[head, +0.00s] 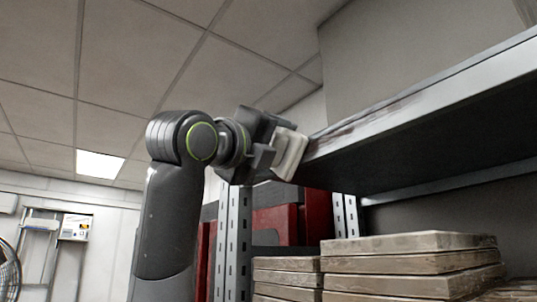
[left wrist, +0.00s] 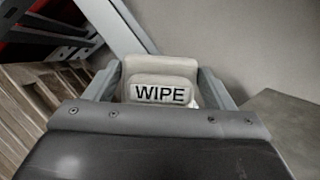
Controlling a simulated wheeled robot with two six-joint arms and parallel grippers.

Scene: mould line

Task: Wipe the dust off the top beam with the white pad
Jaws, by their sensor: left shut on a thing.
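My left gripper (head: 268,157) is raised at the left end of the top beam and is shut on the white pad (head: 290,154). In the left wrist view the pad (left wrist: 160,72) sits between the two fingers of the gripper (left wrist: 160,95), with the word WIPE on its near face. The top beam (head: 430,88) is a grey metal edge running up to the right. A brownish dust streak (head: 350,130) lies along its left part, right of the pad. The pad is at or very near the beam's end; I cannot tell whether they touch. My right gripper is not in view.
Stacks of worn wooden boards (head: 410,262) stand below the shelf. A perforated metal upright (head: 238,240) and red panels (head: 318,218) are behind my arm. A fan (head: 9,270) is at the far left. The space left of my arm is open.

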